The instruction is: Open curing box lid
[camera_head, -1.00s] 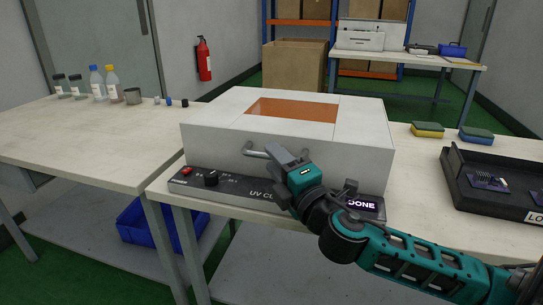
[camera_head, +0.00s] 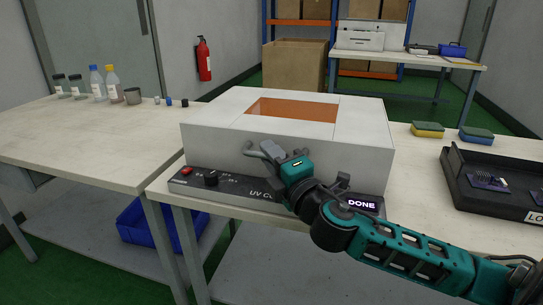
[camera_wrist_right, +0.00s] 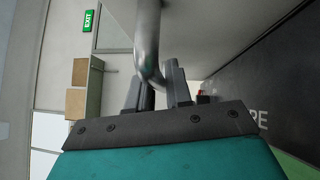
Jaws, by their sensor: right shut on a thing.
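The curing box (camera_head: 220,145) is a white box with an orange window (camera_head: 292,110) in its top, standing on the table. Its lid looks closed. A dark control panel (camera_head: 235,187) along its front base has knobs and a display (camera_head: 361,204) reading "DONE". A metal handle (camera_head: 252,150) sticks out from the lid's front. My right gripper (camera_head: 267,150) is at that handle, its fingers shut around the bar. In the right wrist view the metal handle (camera_wrist_right: 147,45) runs between the two fingers (camera_wrist_right: 157,88). My left gripper is not in view.
A black tray (camera_head: 450,185) and two sponges (camera_head: 428,130) are right of the box. Bottles (camera_head: 97,82) and small jars stand on the left table (camera_head: 80,135). A blue bin (camera_head: 140,225) sits on the lower shelf. Space above the box is clear.

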